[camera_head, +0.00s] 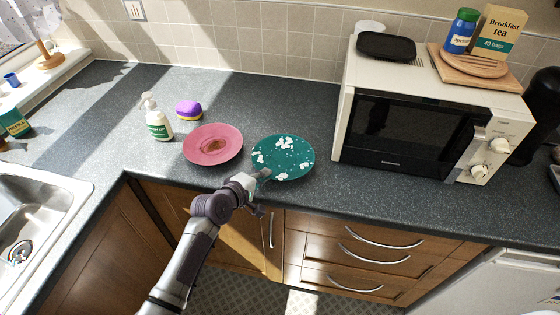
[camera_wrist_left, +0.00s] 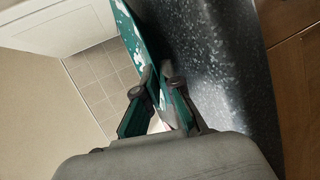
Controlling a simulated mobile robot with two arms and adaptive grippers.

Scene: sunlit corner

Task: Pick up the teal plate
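The teal plate (camera_head: 284,158) lies near the counter's front edge in the head view, with white blotches scattered over its top. My left gripper (camera_head: 263,176) reaches in from the front left to its near-left rim. In the left wrist view the plate (camera_wrist_left: 133,38) runs edge-on down between the two fingertips of the gripper (camera_wrist_left: 159,87). One finger is on each side of the rim, and they look closed in on it. I cannot tell whether the plate is clear of the counter. My right gripper is not in view.
A pink plate (camera_head: 213,146) with a brown stain sits close on the left. A microwave (camera_head: 412,125) blocks the right side. The sink (camera_head: 38,222) is at far left.

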